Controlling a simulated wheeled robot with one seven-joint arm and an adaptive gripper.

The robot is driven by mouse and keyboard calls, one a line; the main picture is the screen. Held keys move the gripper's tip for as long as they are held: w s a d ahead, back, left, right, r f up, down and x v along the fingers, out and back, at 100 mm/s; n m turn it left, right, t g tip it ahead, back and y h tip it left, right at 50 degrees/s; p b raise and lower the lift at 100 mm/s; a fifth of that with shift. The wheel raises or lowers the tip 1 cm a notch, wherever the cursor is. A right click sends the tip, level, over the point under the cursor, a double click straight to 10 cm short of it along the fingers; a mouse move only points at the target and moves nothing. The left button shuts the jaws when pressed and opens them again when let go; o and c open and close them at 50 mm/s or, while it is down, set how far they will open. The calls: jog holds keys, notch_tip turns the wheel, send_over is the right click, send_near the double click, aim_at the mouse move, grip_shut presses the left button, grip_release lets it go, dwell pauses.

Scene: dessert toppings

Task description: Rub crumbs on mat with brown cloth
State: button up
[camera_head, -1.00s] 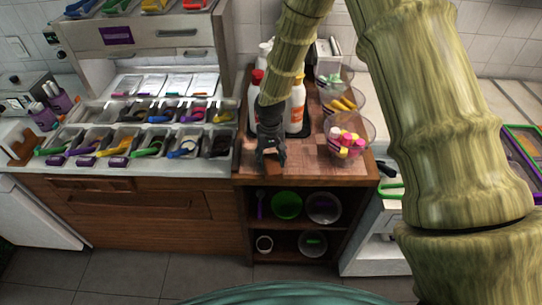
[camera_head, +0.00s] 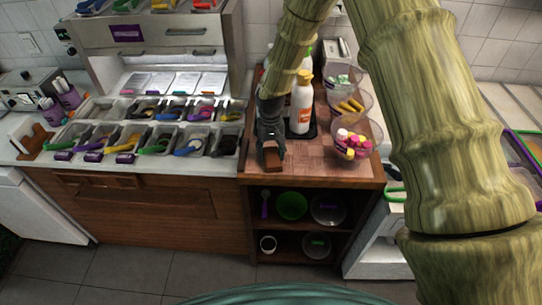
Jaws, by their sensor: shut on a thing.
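My gripper (camera_head: 271,156) points down over the left front part of the wooden counter. It is shut on a small brown piece, which looks like the brown cloth (camera_head: 273,165). The cloth is low, at or just above the counter top; I cannot tell whether it touches. A dark mat or tray (camera_head: 311,132) shows under the bottles, just right of the gripper. A reddish-brown checked area (camera_head: 318,162) lies right of the gripper and may be the mat. Crumbs are too small to make out.
A white bottle with an orange label (camera_head: 301,103) stands close to the gripper's right. Clear bowls of toppings, the nearest with pink and yellow pieces (camera_head: 353,146), line the right side. Topping trays (camera_head: 157,137) fill the left counter. Open shelves (camera_head: 292,228) are below.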

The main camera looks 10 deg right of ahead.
aim_at(272, 145)
jog(key=shift+w+d, duration=0.3)
jog(key=shift+w, duration=0.7)
jog(key=shift+w+d, duration=0.25)
jog(key=shift+w, duration=0.7)
jog(key=shift+w+d, duration=0.3)
jog(key=shift+w, duration=0.7)
jog(key=shift+w+d+r+b, duration=0.25)
jog(key=shift+w+r+b, duration=0.2)
jog(key=shift+w, duration=0.15)
jog(key=shift+r, duration=0.1)
jog(key=shift+w+d+r+p, duration=0.15)
jog(key=shift+w+r+p, duration=0.1)
jog(key=shift+r+p, duration=0.3)
jog(key=shift+w+d+r+p, duration=0.1)
jog(key=shift+w+r+p, duration=0.1)
jog(key=shift+r+p, duration=0.35)
jog(key=shift+s+d+r, duration=0.1)
jog(key=shift+s+r, duration=0.05)
jog(key=shift+r, duration=0.5)
jog(key=shift+c, duration=0.3)
jog(key=shift+a+r+p, duration=0.35)
jog(key=shift+r+p, duration=0.25)
jog(key=shift+s+a+r, duration=0.1)
jog(key=shift+s+r, duration=0.05)
jog(key=shift+s, duration=0.05)
